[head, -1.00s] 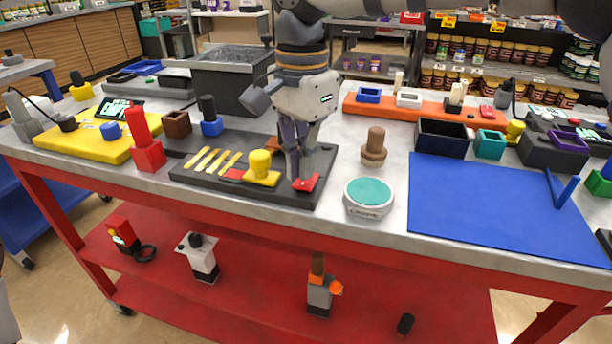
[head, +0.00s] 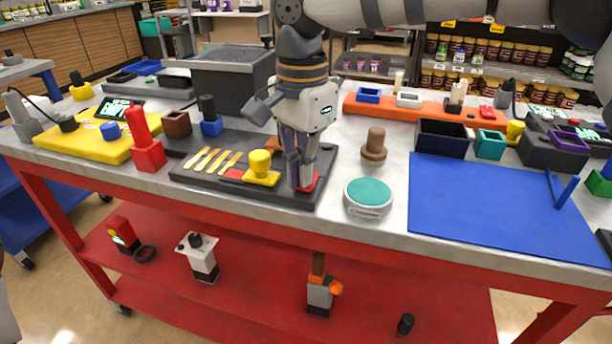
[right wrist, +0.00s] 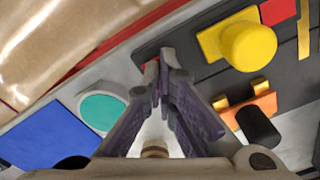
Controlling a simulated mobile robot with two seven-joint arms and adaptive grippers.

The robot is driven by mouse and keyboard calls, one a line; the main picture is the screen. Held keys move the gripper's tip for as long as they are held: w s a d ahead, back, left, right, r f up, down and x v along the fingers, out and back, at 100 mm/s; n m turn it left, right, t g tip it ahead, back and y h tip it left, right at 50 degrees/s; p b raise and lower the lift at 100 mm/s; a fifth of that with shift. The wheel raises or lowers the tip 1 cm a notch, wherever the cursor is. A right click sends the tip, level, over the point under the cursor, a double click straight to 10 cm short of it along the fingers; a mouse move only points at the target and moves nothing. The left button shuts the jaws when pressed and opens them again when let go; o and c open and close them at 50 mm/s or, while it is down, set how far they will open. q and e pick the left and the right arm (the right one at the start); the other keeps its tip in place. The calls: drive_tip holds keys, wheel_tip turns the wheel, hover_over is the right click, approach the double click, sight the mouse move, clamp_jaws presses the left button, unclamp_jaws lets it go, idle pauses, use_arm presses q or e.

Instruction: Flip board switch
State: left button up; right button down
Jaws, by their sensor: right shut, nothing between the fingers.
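The dark board (head: 215,188) lies near the front edge of the table, left of centre. It carries a yellow knob on a yellow base (head: 260,168), which also shows in the right wrist view (right wrist: 248,45). A red piece (head: 315,183) sits at its right front corner, mostly hidden behind my fingers. An orange bracket with a black cylinder (right wrist: 258,120) is on the board behind my gripper. My right gripper (head: 302,186) points down, shut and empty, its tips at the red piece; I cannot tell if they touch. In the wrist view its tips (right wrist: 160,72) meet above the board's edge.
A teal-topped round disc (head: 368,194) and a brown knobbed peg (head: 374,147) stand just right of the board. A red upright block (head: 148,152) stands left. A dark bin (head: 228,85) is behind. A blue mat (head: 485,205) leaves flat room at right.

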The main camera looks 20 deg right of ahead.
drive_tip(key=shift+f, duration=0.3)
drive_tip(key=shift+r+p, duration=0.45)
drive_tip(key=shift+r, duration=3.1)
use_arm(q)
drive_tip(key=shift+w+r+t, duration=0.3)
drive_tip(key=shift+w+r, duration=0.3)
drive_tip(key=shift+w, duration=0.05)
use_arm(e)
drive_tip(key=shift+f, duration=0.1)
